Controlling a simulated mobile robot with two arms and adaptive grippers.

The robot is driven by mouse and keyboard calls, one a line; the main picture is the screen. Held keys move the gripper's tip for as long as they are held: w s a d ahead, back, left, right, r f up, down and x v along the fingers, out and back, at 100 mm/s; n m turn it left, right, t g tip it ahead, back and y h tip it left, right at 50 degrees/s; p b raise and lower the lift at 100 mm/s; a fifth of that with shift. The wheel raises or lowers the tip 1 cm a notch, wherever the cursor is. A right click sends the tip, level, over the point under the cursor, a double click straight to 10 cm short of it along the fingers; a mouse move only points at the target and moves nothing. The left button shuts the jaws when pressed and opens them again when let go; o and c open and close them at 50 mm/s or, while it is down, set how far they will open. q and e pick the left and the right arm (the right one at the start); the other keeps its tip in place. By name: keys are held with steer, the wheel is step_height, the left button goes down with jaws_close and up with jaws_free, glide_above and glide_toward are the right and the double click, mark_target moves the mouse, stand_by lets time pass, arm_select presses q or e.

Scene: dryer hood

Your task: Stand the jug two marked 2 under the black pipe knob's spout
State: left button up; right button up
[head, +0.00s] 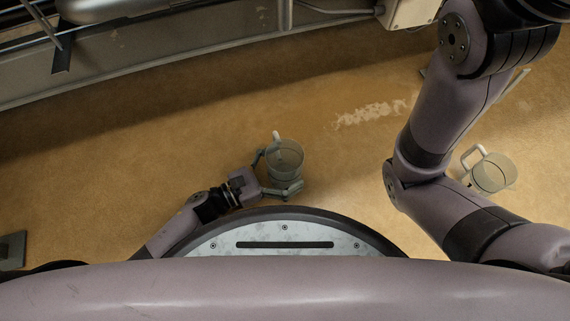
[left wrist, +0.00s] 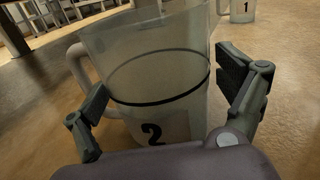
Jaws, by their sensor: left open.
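Jug two (head: 285,158) is a clear, see-through jug with a pale handle, standing upright on the tan floor in front of my base in the head view. In the left wrist view the same jug (left wrist: 160,85) carries a black 2 and a dark ring line. My left gripper (head: 277,174) is open, with one finger on each side of the jug; in the left wrist view (left wrist: 168,105) both fingers look apart from its wall. My right arm shows at the right, but its gripper is not clearly visible. The black pipe knob and its spout are not identifiable.
Another clear jug (head: 490,173) stands at the right beside my right arm; in the left wrist view a jug marked 1 (left wrist: 243,10) stands farther off. A grey machine edge (head: 150,65) runs along the top left.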

arm_select(q)
steer(key=shift+s+a+r, duration=0.1)
steer(key=shift+r, duration=0.05)
steer(key=p+v, duration=0.4)
steer(key=v, duration=0.6)
steer(key=shift+s+a+r, duration=0.1)
steer(key=shift+a, duration=0.2)
steer(key=shift+s+a+p, duration=0.3)
steer(key=shift+a, duration=0.25)
